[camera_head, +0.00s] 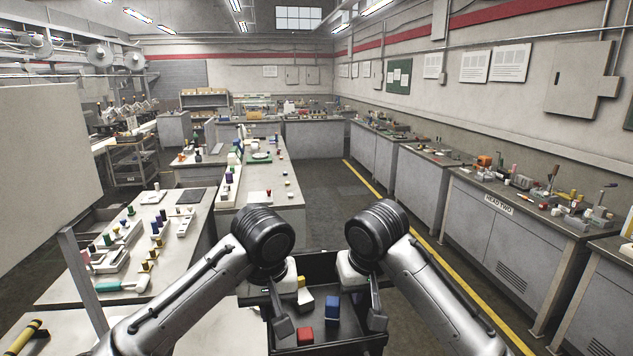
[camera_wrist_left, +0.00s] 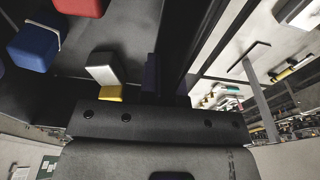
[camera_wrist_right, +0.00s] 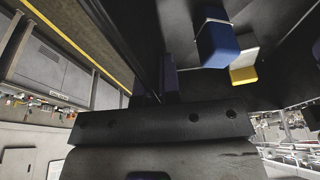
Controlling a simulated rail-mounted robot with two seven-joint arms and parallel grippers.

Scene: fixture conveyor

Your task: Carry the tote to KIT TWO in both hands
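The tote (camera_head: 322,270) is a black open box at the bottom centre of the head view. It holds a red block (camera_head: 305,335), a blue block (camera_head: 332,307) with a pale band, and a white-and-yellow block (camera_head: 304,299). My left gripper (camera_head: 281,322) is at its left wall and my right gripper (camera_head: 376,318) at its right wall. One finger of each shows inside the tote; the outer fingers are hidden. Both appear shut on the walls. The blue block also shows in the left wrist view (camera_wrist_left: 33,45) and right wrist view (camera_wrist_right: 216,42).
A grey bench (camera_head: 520,250) along the right wall bears a sign (camera_head: 498,204) ending in "TWO" and assorted small parts. White-topped tables (camera_head: 125,290) with parts trays stand at left. A yellow floor line (camera_head: 440,258) runs by the right benches. The aisle (camera_head: 330,205) ahead is clear.

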